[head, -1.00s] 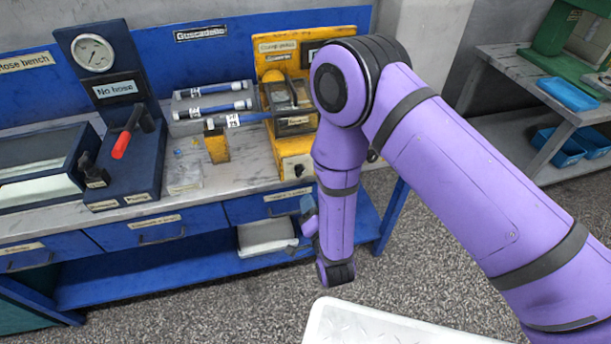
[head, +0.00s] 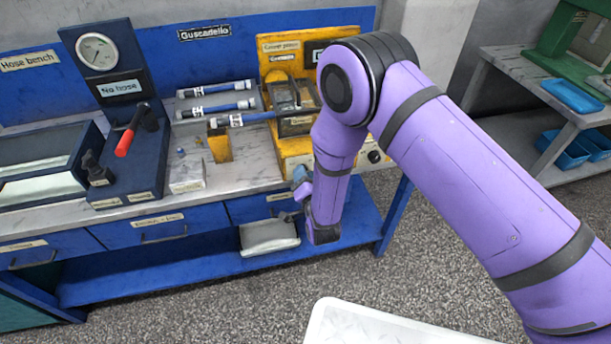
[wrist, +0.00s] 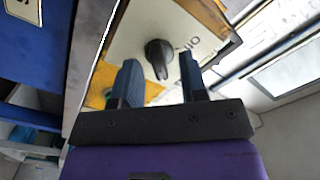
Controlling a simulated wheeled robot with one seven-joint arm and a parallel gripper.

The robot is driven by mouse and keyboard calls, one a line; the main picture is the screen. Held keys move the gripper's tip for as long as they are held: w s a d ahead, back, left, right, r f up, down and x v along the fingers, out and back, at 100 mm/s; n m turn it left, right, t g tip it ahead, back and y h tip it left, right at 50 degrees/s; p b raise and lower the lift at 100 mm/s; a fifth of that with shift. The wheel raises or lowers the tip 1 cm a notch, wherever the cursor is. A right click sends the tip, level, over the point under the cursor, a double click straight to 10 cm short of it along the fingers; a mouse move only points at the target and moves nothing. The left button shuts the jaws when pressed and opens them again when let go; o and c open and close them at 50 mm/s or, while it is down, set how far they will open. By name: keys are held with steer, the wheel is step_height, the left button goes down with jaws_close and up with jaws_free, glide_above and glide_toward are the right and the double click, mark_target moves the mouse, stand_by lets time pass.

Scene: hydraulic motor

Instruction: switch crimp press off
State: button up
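The crimp press (head: 268,45) is the yellow machine at the right end of the bench in the head view. A hose lies with its end at the press opening. My arm covers part of the press front. A dark round knob (head: 375,156) shows on its front, right of my arm. In the wrist view, a black rotary knob (wrist: 158,55) sits on a cream panel with dark lettering beside it. My gripper (wrist: 160,80) is open and empty, its two blue fingers apart below the knob. I cannot tell if they touch it. In the head view my gripper (head: 301,182) is partly hidden.
The hose bench (head: 225,195) holds a gauge stand (head: 98,50) with a red-handled lever, a rack of hoses and a yellow block (head: 220,149). Drawers and a lower shelf lie beneath. A grey shelf unit with blue bins (head: 573,95) stands at the right.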

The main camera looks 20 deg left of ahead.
jaws_close()
stand_by(0.3)
steer(key=shift+s+a+n, duration=0.1)
steer(key=shift+n, duration=4.3)
steer(key=shift+s+a+n, duration=0.1)
steer(key=shift+n, duration=4.6)
